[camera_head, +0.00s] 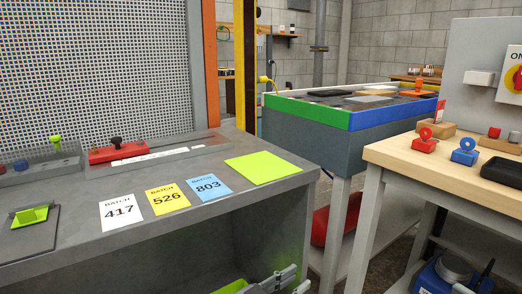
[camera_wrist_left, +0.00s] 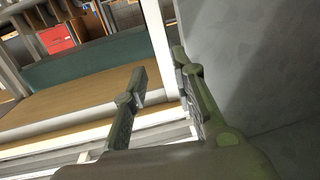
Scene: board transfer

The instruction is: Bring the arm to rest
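My left gripper (camera_head: 296,279) shows at the bottom of the head view, low in front of the grey bench (camera_head: 82,236). In the left wrist view the two dark fingers of this gripper (camera_wrist_left: 163,78) stand apart with nothing between them, so it is open and empty. A grey surface fills the right of that view. My right gripper is in neither view.
On the grey bench lie cards 417 (camera_head: 121,211), 526 (camera_head: 167,199) and 803 (camera_head: 208,187), and a lime green square (camera_head: 262,168). A wooden-topped bench (camera_head: 400,157) stands right, a green-and-blue-rimmed table (camera_head: 330,115) behind. The floor gap between benches is narrow.

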